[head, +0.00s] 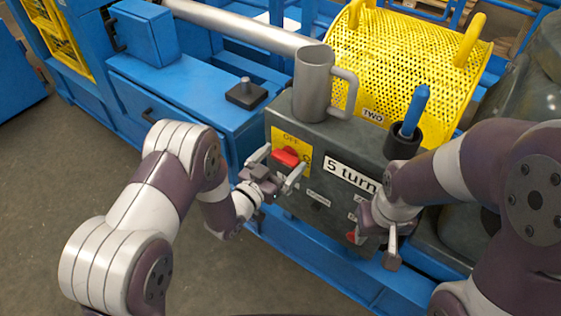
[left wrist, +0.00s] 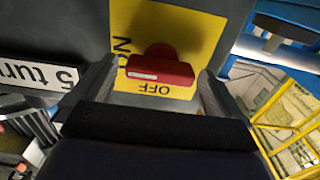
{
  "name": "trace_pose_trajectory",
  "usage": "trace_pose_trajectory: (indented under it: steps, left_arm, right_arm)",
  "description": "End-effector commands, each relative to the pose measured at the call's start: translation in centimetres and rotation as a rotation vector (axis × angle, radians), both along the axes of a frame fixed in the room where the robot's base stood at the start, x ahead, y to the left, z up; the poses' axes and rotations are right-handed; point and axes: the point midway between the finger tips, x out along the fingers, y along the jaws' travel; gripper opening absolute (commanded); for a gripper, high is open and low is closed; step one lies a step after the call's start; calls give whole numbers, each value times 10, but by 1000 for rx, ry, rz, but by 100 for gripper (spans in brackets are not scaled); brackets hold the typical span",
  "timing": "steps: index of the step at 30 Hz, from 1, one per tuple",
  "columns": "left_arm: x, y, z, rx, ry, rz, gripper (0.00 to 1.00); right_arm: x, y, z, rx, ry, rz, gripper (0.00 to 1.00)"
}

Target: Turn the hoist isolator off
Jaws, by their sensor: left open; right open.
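The isolator is a red bar handle (head: 287,157) on a yellow plate (head: 278,139) marked OFF, on the face of a dark grey box (head: 330,142). In the left wrist view the red handle (left wrist: 160,70) lies crosswise, with a white stripe on its left end, towards the letters ON; OFF is printed at the plate's lower edge. My left gripper (head: 278,172) is open at the handle, one finger on either side of it; I cannot tell if they touch. My right gripper (head: 380,248) is open and empty at the box's lower right, partly hidden by its wrist.
A second red part (head: 354,237) shows beside my right gripper. A grey mug (head: 313,88) and a blue-handled tool in a black cup (head: 404,143) stand on the box. Behind is a yellow perforated guard (head: 412,58). A "5 turn" label (head: 351,174) is on the box.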

Motion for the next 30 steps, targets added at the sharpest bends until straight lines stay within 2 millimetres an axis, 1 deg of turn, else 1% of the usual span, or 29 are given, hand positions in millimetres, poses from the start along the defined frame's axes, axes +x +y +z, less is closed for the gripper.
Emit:
trace_pose_trajectory:
  steps: [5, 6, 8, 9, 10, 22, 30]
  left_arm:
    - [0, 0, 0, 0, 0, 0, 100]
    - [0, 0, 0, 0, 0, 0, 87]
    - [0, 0, 0, 0, 0, 0, 67]
    - [0, 0, 0, 0, 0, 0, 54]
    - [0, 0, 0, 0, 0, 0, 46]
    - [0, 0, 1, -32, 21, -1, 46]
    - [1, 1, 2, -169, 119, -2, 46]
  right_arm:
    - [0, 0, 0, 0, 0, 0, 43]
    - [0, 0, 0, 0, 0, 0, 43]
    - [0, 0, 0, 0, 0, 0, 43]
    - [0, 0, 0, 0, 0, 0, 43]
    - [0, 0, 0, 0, 0, 0, 43]
    - [0, 0, 1, 0, 0, 0, 43]
    - [0, 0, 6, 0, 0, 0, 43]
